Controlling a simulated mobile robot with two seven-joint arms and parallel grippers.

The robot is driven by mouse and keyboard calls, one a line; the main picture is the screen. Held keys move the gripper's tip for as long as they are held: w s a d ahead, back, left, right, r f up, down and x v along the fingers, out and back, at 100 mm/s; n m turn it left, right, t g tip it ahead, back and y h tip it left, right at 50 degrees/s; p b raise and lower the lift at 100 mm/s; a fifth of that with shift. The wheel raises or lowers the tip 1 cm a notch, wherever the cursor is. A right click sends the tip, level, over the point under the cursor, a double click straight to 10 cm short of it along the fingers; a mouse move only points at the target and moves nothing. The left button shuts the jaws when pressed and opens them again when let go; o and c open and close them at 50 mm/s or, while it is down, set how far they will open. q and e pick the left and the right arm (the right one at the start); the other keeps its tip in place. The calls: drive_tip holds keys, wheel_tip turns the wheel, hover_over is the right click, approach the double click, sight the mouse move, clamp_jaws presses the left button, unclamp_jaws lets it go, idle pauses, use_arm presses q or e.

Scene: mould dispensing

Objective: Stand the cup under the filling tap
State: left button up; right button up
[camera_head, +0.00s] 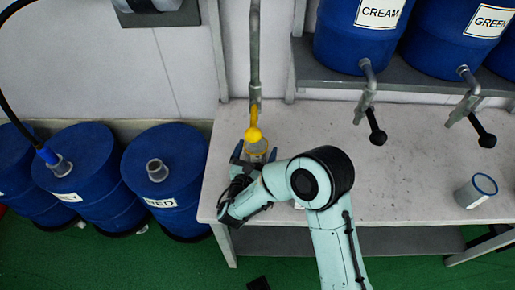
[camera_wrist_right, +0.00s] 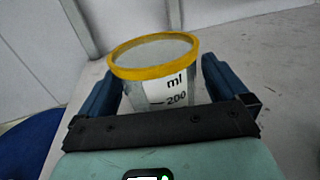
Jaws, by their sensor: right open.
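The clear measuring cup (camera_wrist_right: 150,88) with a yellow rim and a "ml 200" mark stands upright between the fingers of my right gripper (camera_wrist_right: 162,84) in the wrist view. The fingers are open, one on each side of it. In the head view the cup (camera_head: 257,148) is on the bench, partly hidden by the yellow-handled tap (camera_head: 253,134), which hangs from a grey pipe (camera_head: 255,70) and appears right above it. My right gripper (camera_head: 254,155) reaches it from the front. My left gripper is not in view.
A second cup with a blue rim (camera_head: 474,191) stands at the right of the pale bench (camera_head: 400,185). Blue CREAM (camera_head: 350,40) and GREEN (camera_head: 455,45) drums sit on a shelf above, with black-handled taps hanging down. Blue floor drums (camera_head: 165,185) stand left.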

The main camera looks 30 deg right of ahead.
drive_tip(key=v, duration=1.1)
drive_tip(key=shift+d, duration=0.1)
